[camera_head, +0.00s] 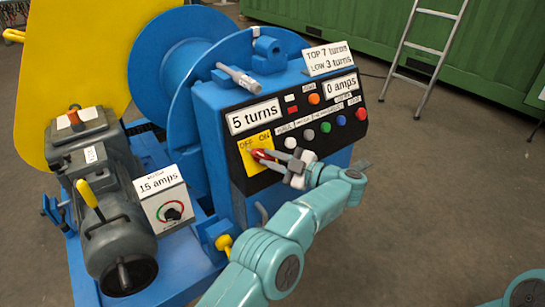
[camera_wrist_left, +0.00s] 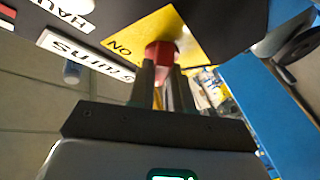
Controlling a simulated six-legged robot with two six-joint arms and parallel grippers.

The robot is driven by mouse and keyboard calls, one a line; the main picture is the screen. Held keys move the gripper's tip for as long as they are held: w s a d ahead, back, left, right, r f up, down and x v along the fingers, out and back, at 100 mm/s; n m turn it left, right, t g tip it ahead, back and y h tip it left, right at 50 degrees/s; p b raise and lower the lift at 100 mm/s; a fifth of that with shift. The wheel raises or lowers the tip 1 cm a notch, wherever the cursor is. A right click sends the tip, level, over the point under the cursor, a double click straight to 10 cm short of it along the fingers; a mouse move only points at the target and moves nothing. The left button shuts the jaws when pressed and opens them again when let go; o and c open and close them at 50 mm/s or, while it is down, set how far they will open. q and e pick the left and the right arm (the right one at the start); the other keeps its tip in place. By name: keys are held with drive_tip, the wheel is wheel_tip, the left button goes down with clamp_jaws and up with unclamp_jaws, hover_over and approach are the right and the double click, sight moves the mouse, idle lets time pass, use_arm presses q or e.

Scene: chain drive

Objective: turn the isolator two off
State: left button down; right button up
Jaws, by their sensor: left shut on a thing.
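The isolator's red handle (camera_head: 259,154) sits on a yellow plate (camera_head: 246,163) marked OFF and ON, at the lower left of the black control panel. My left gripper (camera_head: 272,157) is shut on the red handle from the front right and hides part of it. In the left wrist view the red handle (camera_wrist_left: 160,50) shows between the two dark fingers (camera_wrist_left: 158,80). The yellow plate (camera_wrist_left: 185,35) lies behind it, with ON to the left. Which mark the handle points to is hard to tell. My right gripper is not in view.
The black panel carries coloured buttons (camera_head: 325,127) and signs reading 5 turns (camera_head: 254,117) and 0 amps (camera_head: 340,88). A grey motor (camera_head: 115,225) with a yellow lever and a 15 amps box (camera_head: 162,195) stand at left. A ladder (camera_head: 420,55) leans behind.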

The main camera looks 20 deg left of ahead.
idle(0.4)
use_arm(q)
drive_tip(key=c, duration=1)
unclamp_jaws()
drive_tip(key=shift+a, duration=0.1)
drive_tip(key=shift+c, duration=0.2)
drive_tip(key=shift+r, duration=0.1)
wheel_tip(320, 180, up, 20)
drive_tip(key=p, duration=1.1)
